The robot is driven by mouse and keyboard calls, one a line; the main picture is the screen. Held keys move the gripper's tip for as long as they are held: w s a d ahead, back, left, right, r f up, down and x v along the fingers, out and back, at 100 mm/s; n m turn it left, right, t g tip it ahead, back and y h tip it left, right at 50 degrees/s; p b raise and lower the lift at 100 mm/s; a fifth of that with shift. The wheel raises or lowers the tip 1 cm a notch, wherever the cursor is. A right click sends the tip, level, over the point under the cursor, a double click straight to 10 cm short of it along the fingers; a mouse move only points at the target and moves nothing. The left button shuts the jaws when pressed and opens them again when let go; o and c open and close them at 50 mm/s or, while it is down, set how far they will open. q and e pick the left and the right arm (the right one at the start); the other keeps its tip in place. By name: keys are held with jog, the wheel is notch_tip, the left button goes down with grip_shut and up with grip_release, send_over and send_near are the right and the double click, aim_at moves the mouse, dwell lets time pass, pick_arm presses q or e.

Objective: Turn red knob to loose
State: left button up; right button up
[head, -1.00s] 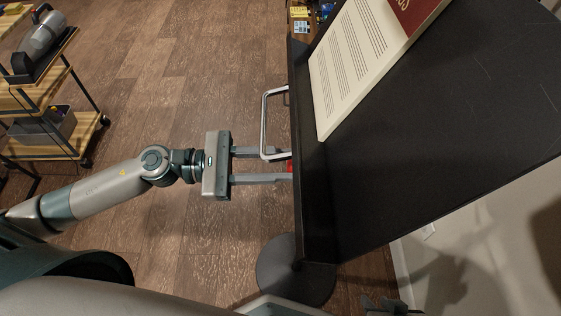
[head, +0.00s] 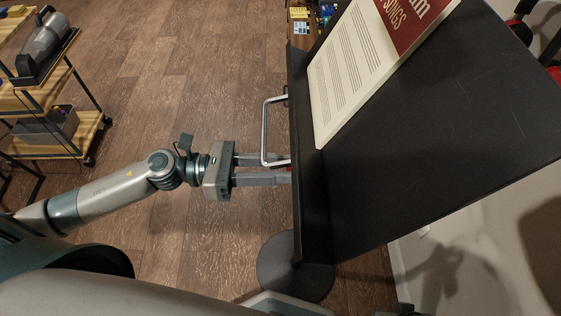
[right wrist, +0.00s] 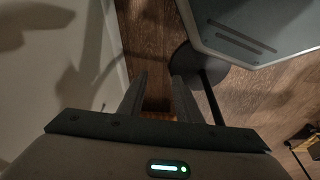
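The black music stand (head: 430,150) fills the right of the head view. A small bit of red, the red knob (head: 287,170), shows at its left edge; most of it is hidden by my left gripper and the stand. My left gripper (head: 287,169) points right at the stand edge, its two fingers apart, one on each side of the red knob. Its tips are partly hidden, so I cannot tell whether they press on it. My right gripper (right wrist: 160,82) shows in the right wrist view with its fingers apart and nothing between them.
A metal handle-shaped bar (head: 265,130) stands out from the stand edge just above my left gripper. A songbook (head: 350,75) rests on the stand. The round stand base (head: 285,270) is on the floor below. A wooden shelf cart (head: 90,130) is at left.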

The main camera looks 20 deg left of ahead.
notch_tip(320, 180, down, 18)
jog(key=s+p, duration=0.1)
jog(key=p, duration=0.6)
jog(key=w+a+r+t+y+p, duration=0.2)
jog(key=w+a+r+t+p, duration=0.3)
jog(key=a+p, duration=0.15)
pick_arm(q)
jog(key=n+p, duration=0.4)
jog(key=n, duration=2.1)
pick_arm(e)
jog(key=s+d+f+g, duration=0.2)
jog(key=s+d, duration=0.1)
jog(key=s, duration=0.3)
jog(key=s+d+f+g+h, duration=0.1)
jog(key=s+d+f, duration=0.2)
jog(key=s, duration=0.3)
jog(key=shift+f+n+g, duration=0.15)
jog(key=shift+n+g, duration=0.15)
jog(key=shift+g, duration=0.1)
jog(key=shift+s, duration=0.1)
pick_arm(q)
jog(key=o, duration=1.1)
jog(key=shift+c, duration=0.2)
jog(key=shift+a, duration=0.1)
